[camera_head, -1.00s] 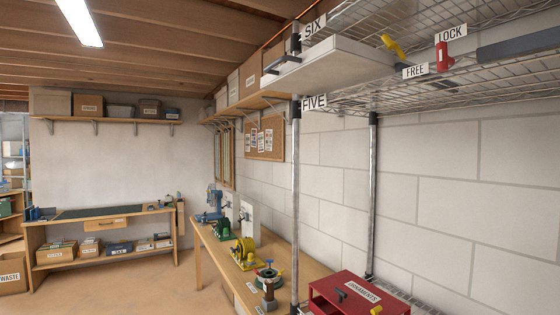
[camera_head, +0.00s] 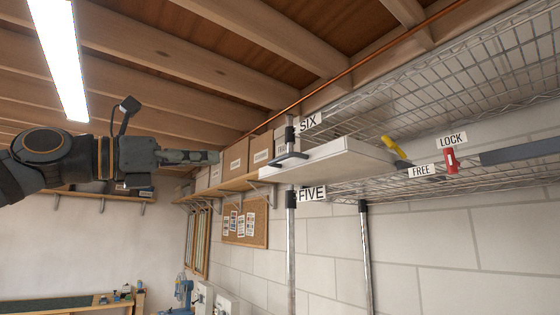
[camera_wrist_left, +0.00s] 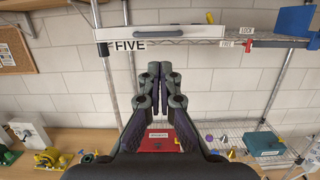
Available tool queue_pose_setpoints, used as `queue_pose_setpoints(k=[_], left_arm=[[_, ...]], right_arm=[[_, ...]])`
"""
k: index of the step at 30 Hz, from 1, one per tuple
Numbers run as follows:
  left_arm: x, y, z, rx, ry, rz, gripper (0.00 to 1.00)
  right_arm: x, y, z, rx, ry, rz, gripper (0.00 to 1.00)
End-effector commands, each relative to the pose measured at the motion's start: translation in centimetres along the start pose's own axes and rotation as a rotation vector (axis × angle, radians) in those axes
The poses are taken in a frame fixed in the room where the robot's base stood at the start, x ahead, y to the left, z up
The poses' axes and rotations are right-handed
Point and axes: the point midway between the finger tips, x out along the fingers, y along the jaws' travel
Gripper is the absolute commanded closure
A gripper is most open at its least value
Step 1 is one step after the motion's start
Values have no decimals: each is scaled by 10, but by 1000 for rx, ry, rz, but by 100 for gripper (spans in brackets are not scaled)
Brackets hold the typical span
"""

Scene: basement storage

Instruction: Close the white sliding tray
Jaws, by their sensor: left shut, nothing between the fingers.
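The white sliding tray (camera_head: 335,160) sits on the wire shelf between the SIX and FIVE labels and sticks out past its front edge. Its dark handle (camera_head: 290,158) is on the front face. In the left wrist view the tray (camera_wrist_left: 185,31) runs across the top, with the handle on its front. My left gripper (camera_head: 216,157) points right at about tray height, left of the handle, with a gap visible between them. Its fingers (camera_wrist_left: 160,66) are together and empty. A red lever (camera_head: 450,161) stands between the FREE and LOCK labels. My right gripper is not in view.
A steel post (camera_head: 291,240) stands below the tray's front. A yellow-handled item (camera_head: 394,147) is beside the tray on the shelf. Boxes line a wooden wall shelf (camera_head: 235,188) behind. In the wrist view a red case (camera_wrist_left: 160,141) lies lower down.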

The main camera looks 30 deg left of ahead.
Motion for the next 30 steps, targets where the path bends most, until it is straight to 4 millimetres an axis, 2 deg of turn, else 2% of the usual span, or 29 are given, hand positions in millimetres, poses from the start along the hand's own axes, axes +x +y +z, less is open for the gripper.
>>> queue_pose_setpoints(k=[5,8,15,21,25,30], left_arm=[[9,1,3,-4,1,-1,100],[26,1,5,-5,3,-1,100],[79,1,10,-8,4,-1,100],[116,2,11,-9,1,-2,100],[130,2,9,-10,-1,-2,100],[138,2,5,-7,-3,0,100]], right_arm=[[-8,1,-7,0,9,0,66],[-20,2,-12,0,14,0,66],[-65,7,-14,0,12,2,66],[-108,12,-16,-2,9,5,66],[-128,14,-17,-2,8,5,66],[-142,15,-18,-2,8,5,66]])
